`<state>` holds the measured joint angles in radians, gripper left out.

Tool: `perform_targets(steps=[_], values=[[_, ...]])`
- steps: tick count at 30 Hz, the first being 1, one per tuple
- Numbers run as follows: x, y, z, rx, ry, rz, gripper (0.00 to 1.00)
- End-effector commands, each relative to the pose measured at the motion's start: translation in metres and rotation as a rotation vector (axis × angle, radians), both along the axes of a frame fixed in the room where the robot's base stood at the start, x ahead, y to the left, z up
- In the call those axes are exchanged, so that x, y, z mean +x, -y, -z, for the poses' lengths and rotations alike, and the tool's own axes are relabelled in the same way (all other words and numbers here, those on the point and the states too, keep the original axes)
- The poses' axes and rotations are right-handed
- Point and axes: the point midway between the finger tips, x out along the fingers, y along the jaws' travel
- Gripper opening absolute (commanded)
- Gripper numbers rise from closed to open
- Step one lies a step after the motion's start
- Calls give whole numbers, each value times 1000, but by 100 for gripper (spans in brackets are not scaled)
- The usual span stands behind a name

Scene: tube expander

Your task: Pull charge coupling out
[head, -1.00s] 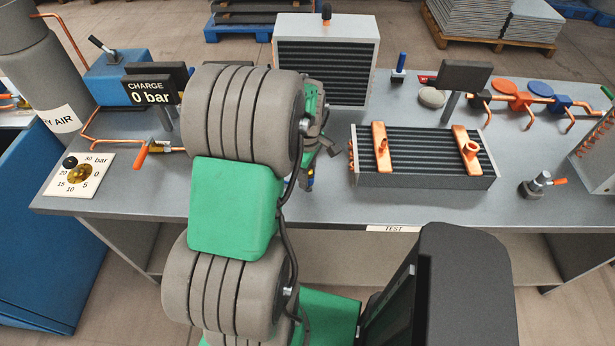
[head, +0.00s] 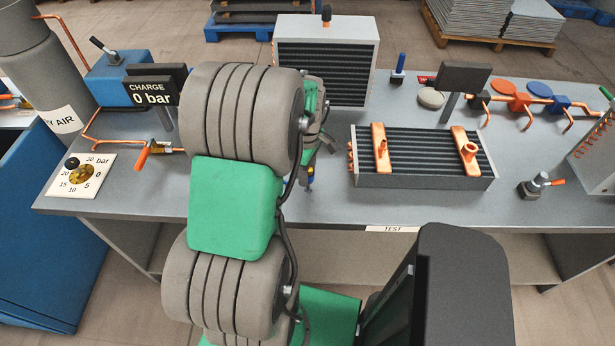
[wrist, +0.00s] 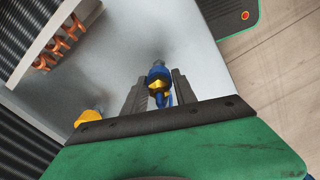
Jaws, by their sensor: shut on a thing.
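In the wrist view a coupling (wrist: 158,78) with a blue collar and brass body stands between the two dark fingers of my gripper (wrist: 153,88). The fingers are shut on it. A grey metal tip shows beyond it, over the grey bench top. I cannot tell whether this tip touches anything. In the head view my arm hides most of the gripper, and a small blue and brass part of the coupling (head: 310,172) shows beside it. The finned coil (head: 420,176) with two copper headers lies to the right, apart from the coupling.
A second brass fitting (wrist: 90,117) shows left of my fingers in the wrist view. Copper bends (wrist: 58,45) stick out of the coil's end. A taller finned unit (head: 325,60) stands behind. The charge display (head: 152,92) reads 0 bar. The bench front (head: 340,205) is clear.

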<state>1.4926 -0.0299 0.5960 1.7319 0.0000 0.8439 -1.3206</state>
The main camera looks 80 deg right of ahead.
Motion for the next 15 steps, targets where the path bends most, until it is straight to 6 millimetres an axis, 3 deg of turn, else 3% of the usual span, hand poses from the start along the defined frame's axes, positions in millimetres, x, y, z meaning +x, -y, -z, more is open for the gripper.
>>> perform_targets(steps=[15], values=[[0,0,-33,-1,0,0,0]])
